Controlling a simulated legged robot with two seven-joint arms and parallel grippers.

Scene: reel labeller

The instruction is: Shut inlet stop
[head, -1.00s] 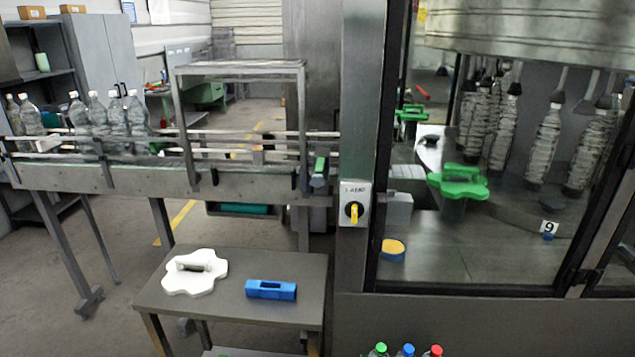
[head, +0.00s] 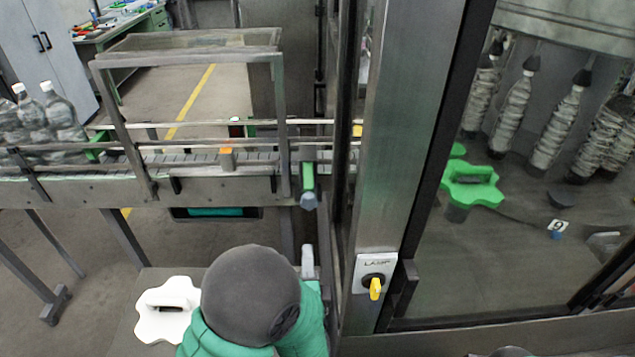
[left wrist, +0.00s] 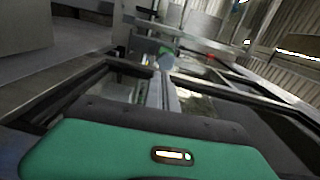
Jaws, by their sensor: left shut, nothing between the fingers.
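A green part with a blue-grey round end (head: 308,185) sits at the right end of the conveyor front, beside the machine post. It also shows in the left wrist view (left wrist: 167,59). A smaller green piece (head: 98,146) stands by the bottles on the conveyor. No label shows which is the inlet stop. My left gripper (head: 308,256) is shut and empty, below the round end and apart from it. My grey and green arm hides part of the side table. My right gripper is not in view.
The machine post carries a lamp switch (head: 375,285) with a yellow knob. A glass door covers the right side, with a green star wheel (head: 472,186) behind it. A white star-shaped part (head: 167,309) lies on the side table (head: 150,277). Clear bottles (head: 62,115) stand at left.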

